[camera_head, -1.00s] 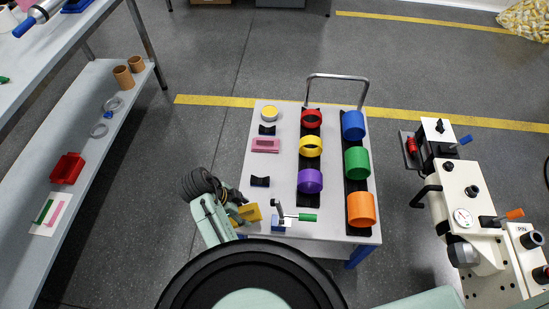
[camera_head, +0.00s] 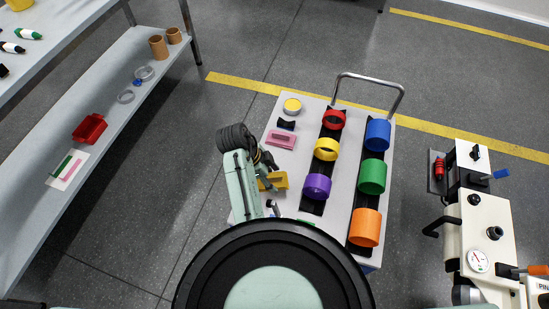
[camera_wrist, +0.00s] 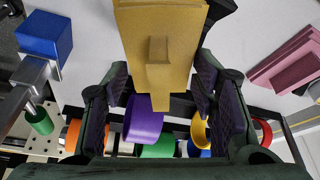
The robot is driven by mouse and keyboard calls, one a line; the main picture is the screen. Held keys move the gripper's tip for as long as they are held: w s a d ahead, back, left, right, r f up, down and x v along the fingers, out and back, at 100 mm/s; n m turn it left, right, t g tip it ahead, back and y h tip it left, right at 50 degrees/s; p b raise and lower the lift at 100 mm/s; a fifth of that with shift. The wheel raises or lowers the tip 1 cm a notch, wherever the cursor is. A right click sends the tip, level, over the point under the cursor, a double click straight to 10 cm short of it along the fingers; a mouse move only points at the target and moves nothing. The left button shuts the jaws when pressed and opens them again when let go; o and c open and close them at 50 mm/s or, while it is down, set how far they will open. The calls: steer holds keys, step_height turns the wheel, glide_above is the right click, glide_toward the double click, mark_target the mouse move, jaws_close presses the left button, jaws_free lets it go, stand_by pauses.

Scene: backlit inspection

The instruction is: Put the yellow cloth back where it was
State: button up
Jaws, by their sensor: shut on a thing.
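No draped cloth shows. The yellow thing is a stiff-looking block with a raised tab, seen in the head view (camera_head: 277,181) and large in the wrist view (camera_wrist: 130,35). My gripper (camera_wrist: 160,82) is shut on it, with one dark finger pad on each side of the tab. In the head view my gripper (camera_head: 262,163) is over the left side of the grey trolley top (camera_head: 300,110). I cannot tell whether the block touches the trolley. A pink block (camera_head: 282,139) of similar shape lies farther back on the trolley.
Red (camera_head: 334,120), yellow (camera_head: 326,149) and purple (camera_head: 317,187) rings sit on one black rail. Blue (camera_head: 377,134), green (camera_head: 372,176) and orange (camera_head: 365,227) cylinders line another. A shelf (camera_head: 110,125) stands left, a cream machine (camera_head: 490,220) right.

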steer(key=w, duration=0.7)
steer(key=w+f+p, duration=0.1)
steer(key=w, duration=0.2)
steer(key=shift+w+d, duration=0.35)
steer(key=shift+w, duration=0.05)
steer(key=shift+w+f, duration=0.15)
steer(key=shift+f+p, duration=0.5)
steer(key=shift+f, duration=1.15)
steer(key=shift+f, duration=0.1)
steer(key=o, duration=1)
steer(key=shift+o, duration=0.2)
steer(key=v, duration=1.2)
